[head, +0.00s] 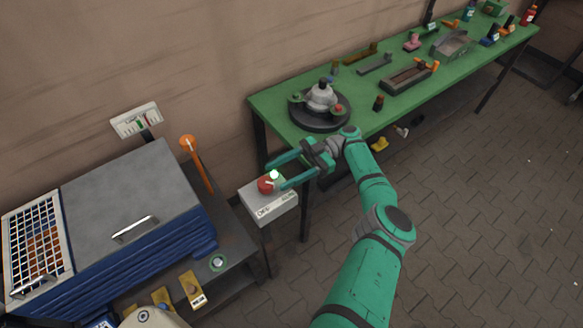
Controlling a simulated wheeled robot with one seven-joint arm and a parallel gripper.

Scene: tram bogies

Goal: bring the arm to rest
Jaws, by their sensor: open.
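My gripper (277,172) is in the middle of the head view, at the end of my green arm. Its two fingers are spread apart and point left. They are near a red knob (266,185) on a small white box (270,203), with a small pale, bright spot beside the knob. I cannot tell whether a finger touches the knob. Nothing is clearly held between the fingers.
A green table (285,97) along the wall carries a round dark base (320,118), a grey tray (452,45) and several parts. A grey-topped blue cabinet (125,195) and an orange-topped post (189,143) stand left. Paved floor on the right is mostly clear.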

